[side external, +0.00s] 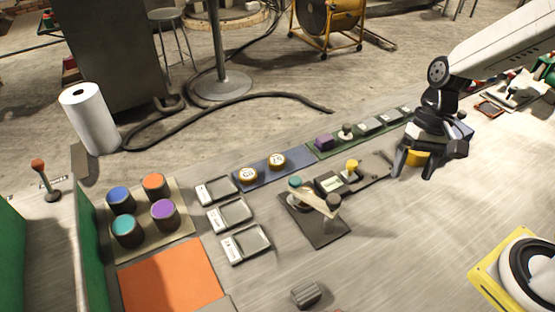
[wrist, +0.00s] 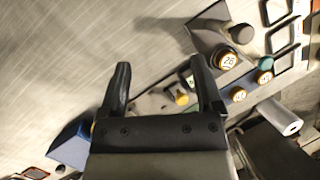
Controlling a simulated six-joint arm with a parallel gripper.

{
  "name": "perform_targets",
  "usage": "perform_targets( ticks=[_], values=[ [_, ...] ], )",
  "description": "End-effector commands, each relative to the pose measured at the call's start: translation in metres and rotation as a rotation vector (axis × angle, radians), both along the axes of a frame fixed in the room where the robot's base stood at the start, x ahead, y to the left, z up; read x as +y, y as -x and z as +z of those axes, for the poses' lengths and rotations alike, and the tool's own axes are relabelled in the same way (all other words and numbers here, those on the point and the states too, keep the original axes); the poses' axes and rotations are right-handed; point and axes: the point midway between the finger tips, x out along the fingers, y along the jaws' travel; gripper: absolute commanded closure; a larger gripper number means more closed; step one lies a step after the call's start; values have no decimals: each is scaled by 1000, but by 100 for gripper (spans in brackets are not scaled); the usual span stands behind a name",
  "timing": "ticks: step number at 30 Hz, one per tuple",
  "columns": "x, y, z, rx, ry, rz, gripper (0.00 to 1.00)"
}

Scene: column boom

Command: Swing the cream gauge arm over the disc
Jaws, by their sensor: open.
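In the wrist view the grey post top (wrist: 241,34) and teal knob (wrist: 265,63) show at the upper right, with a numbered orange-rimmed disc (wrist: 228,60) close by. I cannot clearly make out the cream arm there, nor that disc beside the arm in the side view. My gripper (side external: 413,175) is open and empty, right of the gauge and apart from it; its spread fingers (wrist: 160,66) fill the middle of the wrist view.
A yellow knob (side external: 352,166) stands between the gauge and my gripper. Two numbered discs (side external: 262,168) sit on a blue strip behind. Grey trays (side external: 245,243) and coloured cylinders (side external: 142,210) are at left. A small grey block (side external: 305,293) lies in front; bench around it is clear.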

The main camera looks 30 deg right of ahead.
Motion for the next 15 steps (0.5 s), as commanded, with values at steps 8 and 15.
perform_targets(
  ticks=[8, 15],
  values=[
    [-17, -3, 7, -180, 120, 142, 16],
    [-28, -9, 15, -330, 214, 266, 16]
  ],
)
